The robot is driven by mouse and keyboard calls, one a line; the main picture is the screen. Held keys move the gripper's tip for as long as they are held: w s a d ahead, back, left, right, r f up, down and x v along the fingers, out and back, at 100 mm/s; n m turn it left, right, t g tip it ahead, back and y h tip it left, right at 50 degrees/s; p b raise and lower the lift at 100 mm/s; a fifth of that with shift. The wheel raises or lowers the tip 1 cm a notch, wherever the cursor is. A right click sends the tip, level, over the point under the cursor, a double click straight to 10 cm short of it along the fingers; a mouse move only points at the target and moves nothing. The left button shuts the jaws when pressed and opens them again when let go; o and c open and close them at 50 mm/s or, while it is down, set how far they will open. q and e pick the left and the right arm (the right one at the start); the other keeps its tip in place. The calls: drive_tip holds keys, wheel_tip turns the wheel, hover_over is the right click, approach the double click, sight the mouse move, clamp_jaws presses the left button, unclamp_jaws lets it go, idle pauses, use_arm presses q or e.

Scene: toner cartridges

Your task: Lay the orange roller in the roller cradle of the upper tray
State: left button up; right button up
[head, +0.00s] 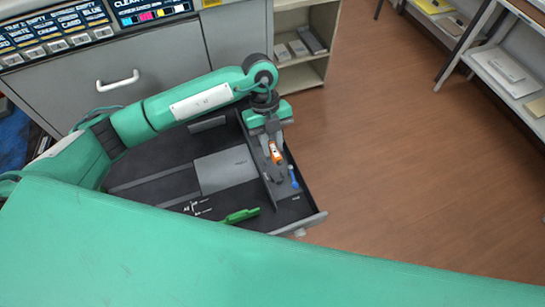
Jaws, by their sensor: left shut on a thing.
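My left gripper (271,148) points down over the right side of the open dark tray (140,172). It is shut on the orange roller (275,152), which shows as a small orange and white piece between the fingers. The roller is over the narrow strip along the tray's right side. The roller cradle is not clearly told apart there; the gripper partly covers that strip. I cannot tell whether the roller touches the tray. My right gripper is not in view.
A blue piece (293,177) lies just right of the gripper. A green piece (240,215) lies near the tray's front edge. A grey plate (224,169) fills the tray's middle. The grey cabinet (150,60) stands behind, and open floor (410,150) lies to the right.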

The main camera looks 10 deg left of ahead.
use_arm(q)
hover_over(274, 171)
drive_tip(key=w, duration=0.1)
drive_tip(key=f, duration=0.4)
drive_tip(key=shift+w+a+f, duration=0.1)
drive_tip(key=shift+w+a, duration=0.05)
drive_tip(key=shift+a, duration=0.2)
wheel_tip(274, 171, down, 4)
drive_tip(key=shift+r+p, duration=0.2)
drive_tip(key=shift+p, duration=0.4)
drive_tip(key=shift+f, duration=0.4)
drive_tip(key=shift+f, duration=0.35)
drive_tip(key=o, duration=0.7)
